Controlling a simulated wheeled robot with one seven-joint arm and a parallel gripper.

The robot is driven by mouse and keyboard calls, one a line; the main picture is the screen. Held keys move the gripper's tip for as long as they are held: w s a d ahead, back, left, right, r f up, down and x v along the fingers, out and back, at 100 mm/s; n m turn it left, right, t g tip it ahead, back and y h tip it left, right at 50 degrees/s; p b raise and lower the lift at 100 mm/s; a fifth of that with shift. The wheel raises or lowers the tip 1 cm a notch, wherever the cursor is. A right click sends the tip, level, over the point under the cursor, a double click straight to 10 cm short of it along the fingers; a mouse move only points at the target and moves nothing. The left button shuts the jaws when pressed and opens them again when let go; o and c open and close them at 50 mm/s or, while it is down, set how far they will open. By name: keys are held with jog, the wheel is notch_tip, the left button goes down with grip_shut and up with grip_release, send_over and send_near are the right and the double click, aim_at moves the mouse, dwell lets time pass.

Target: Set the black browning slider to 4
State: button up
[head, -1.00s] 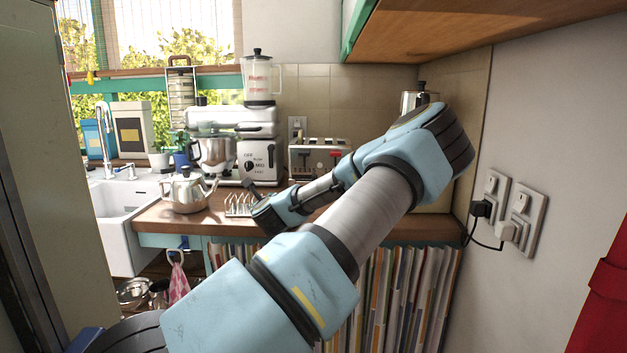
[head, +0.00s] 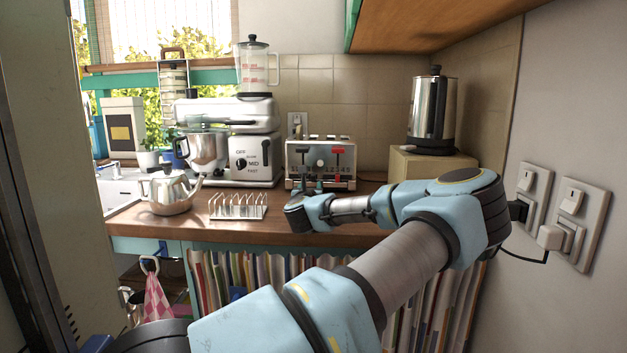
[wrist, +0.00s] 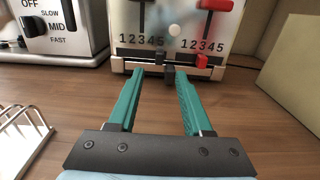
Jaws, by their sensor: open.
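The toaster (head: 321,160) is pale metal with a black lever (head: 303,150) and a red lever (head: 338,149). In the wrist view its front (wrist: 172,45) carries two rows of numbers 1 to 5. The red slider (wrist: 202,61) sits below the right row, near 3. My gripper (wrist: 160,76) is open, with green fingers pointing at the toaster.
A toast rack (head: 238,207) and a silver teapot (head: 171,191) stand left on the wooden counter (head: 270,230). A mixer (head: 228,140) is left of the toaster. A kettle (head: 433,112) stands on a box (head: 420,167) at right. Bare counter lies before the toaster.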

aim_at(313, 177)
jog(key=w, duration=0.3)
jog(key=w+p, duration=0.1)
jog(key=w, duration=0.1)
jog(key=w+d+p, duration=0.1)
jog(key=w, duration=0.2)
jog(key=shift+w, duration=0.3)
jog(key=shift+c, duration=0.2)
grip_shut()
dwell(0.8)
